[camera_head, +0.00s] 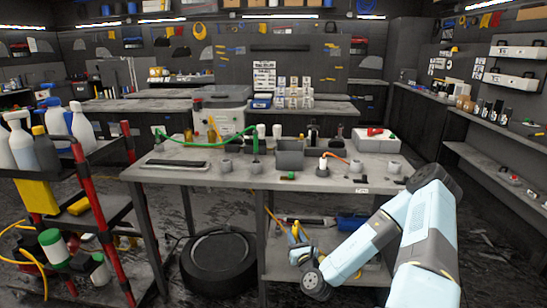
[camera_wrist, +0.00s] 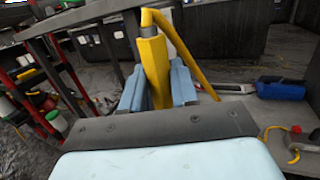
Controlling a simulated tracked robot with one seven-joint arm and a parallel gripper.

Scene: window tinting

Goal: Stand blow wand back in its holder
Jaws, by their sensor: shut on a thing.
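My gripper (camera_head: 299,246) is low at the front of the workbench, below its top. In the wrist view my gripper (camera_wrist: 157,86) has its two blue-grey fingers shut on a yellow blow wand (camera_wrist: 153,65), which has a dark collar near its top and a yellow tube bending off to the right. The wand (camera_head: 296,232) shows only small in the head view. Several grey round holders stand on the bench top, among them an empty-looking one (camera_head: 356,167) and another (camera_head: 394,167). I cannot tell which belongs to the wand.
The workbench top (camera_head: 205,177) also carries a green-hosed tool (camera_head: 255,145), a grey bin (camera_head: 290,153) and a white box (camera_head: 377,141). The lower shelf holds a blue item (camera_wrist: 280,88). A bottle cart (camera_head: 75,160) stands left and a black round drum (camera_head: 218,262) below.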

